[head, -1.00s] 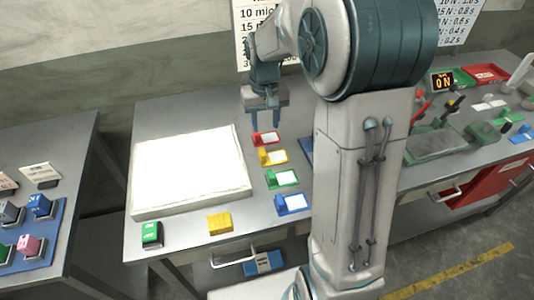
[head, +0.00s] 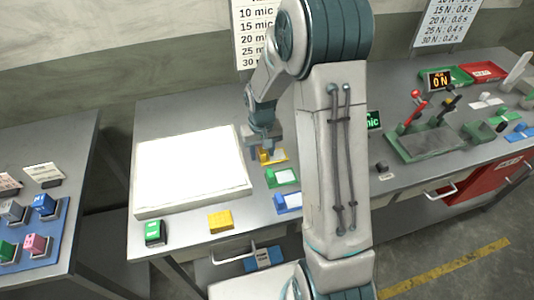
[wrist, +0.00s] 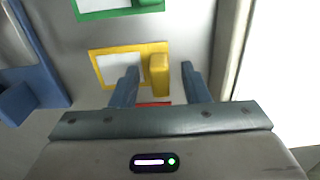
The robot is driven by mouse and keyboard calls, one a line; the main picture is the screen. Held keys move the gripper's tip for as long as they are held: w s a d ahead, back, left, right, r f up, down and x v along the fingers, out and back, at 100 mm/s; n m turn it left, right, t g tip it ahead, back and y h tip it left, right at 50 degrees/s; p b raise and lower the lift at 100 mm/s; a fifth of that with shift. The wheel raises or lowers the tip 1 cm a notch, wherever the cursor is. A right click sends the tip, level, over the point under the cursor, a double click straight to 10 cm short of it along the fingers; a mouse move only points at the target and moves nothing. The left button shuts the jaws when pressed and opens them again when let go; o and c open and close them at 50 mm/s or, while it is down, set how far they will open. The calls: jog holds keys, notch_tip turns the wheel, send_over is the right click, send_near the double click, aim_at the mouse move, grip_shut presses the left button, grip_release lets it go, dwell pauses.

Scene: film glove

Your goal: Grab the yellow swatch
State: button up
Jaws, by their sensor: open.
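The yellow swatch holder, a yellow frame around a white card, lies on the bench in the wrist view (wrist: 101,67); it also shows in the head view (head: 278,155). A raised yellow block (wrist: 159,75) stands at its right end in the wrist view. My gripper (wrist: 160,70) is open, with one finger on each side of this block in the picture. I cannot tell whether the fingertips are down at its level. In the head view my gripper (head: 265,150) covers part of the yellow holder. A separate yellow block (head: 220,221) sits at the bench's front edge.
A green holder (head: 282,177) and a blue holder (head: 288,202) lie nearer the front. The red holder is mostly hidden; a red strip (wrist: 154,104) shows between my fingers. A large white lit panel (head: 190,172) is close on the left. A green block (head: 154,233) stands at the front.

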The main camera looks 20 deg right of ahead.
grip_shut()
dwell(0.3)
